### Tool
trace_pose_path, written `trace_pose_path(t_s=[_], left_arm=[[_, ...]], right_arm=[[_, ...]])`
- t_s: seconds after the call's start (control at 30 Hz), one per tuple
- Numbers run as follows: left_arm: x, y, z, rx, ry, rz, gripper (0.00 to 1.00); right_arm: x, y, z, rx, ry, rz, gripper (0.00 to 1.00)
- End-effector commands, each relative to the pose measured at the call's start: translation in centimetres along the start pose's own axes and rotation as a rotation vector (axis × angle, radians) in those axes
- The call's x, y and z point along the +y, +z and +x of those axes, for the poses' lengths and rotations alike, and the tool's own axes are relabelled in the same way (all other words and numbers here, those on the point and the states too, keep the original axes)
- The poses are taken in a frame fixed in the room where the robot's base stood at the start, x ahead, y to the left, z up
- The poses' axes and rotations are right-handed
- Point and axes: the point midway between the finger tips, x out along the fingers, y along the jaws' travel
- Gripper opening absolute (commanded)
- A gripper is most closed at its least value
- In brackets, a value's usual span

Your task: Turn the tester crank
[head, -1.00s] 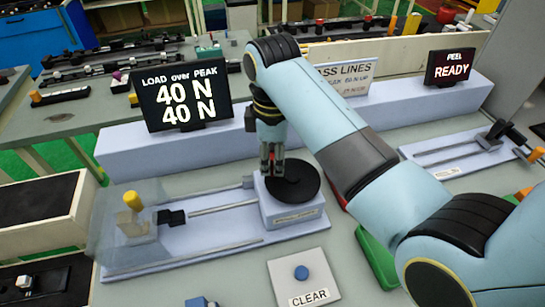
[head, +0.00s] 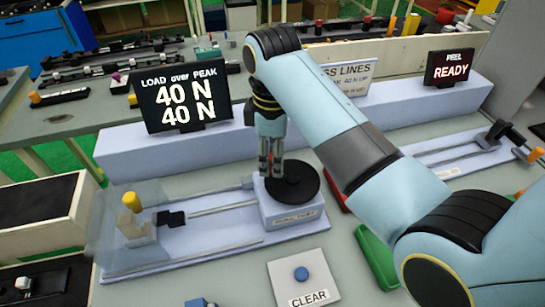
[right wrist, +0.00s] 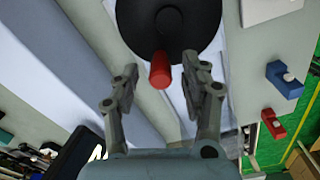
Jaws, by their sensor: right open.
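The tester crank is a black disc (head: 305,188) on a pale block (head: 290,213) at the right end of the tester. Its red handle (right wrist: 160,70) shows in the right wrist view, standing near the disc's edge. In the right wrist view my right gripper (right wrist: 164,84) is open, one finger on each side of the handle, with gaps visible. The display (head: 182,102) reads 40 N load and 40 N peak. My left gripper is not in view.
A clear cover stands around the clamp with a yellow knob (head: 132,202) at the tester's left end. A CLEAR plate with a blue button (head: 301,273) lies in front. A PEEL display (head: 450,68) reads READY. A green tray (head: 375,255) lies right of the crank, partly behind my arm.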

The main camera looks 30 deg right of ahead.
Motion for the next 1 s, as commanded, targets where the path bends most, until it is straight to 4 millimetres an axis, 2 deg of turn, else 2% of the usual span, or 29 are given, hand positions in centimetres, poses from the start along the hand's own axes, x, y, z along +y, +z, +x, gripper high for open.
trace_pose_path(t_s=[0.2,0.4,1.0], left_arm=[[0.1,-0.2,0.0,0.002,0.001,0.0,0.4],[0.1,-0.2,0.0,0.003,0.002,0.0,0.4],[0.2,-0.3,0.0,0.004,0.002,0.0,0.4]], right_arm=[[0.1,-0.1,-4.0,0.002,0.004,0.0,0.45],[0.0,0.0,-6.1,0.001,0.001,0.001,0.45],[0.0,0.0,-6.3,0.0,0.0,0.0,0.45]])
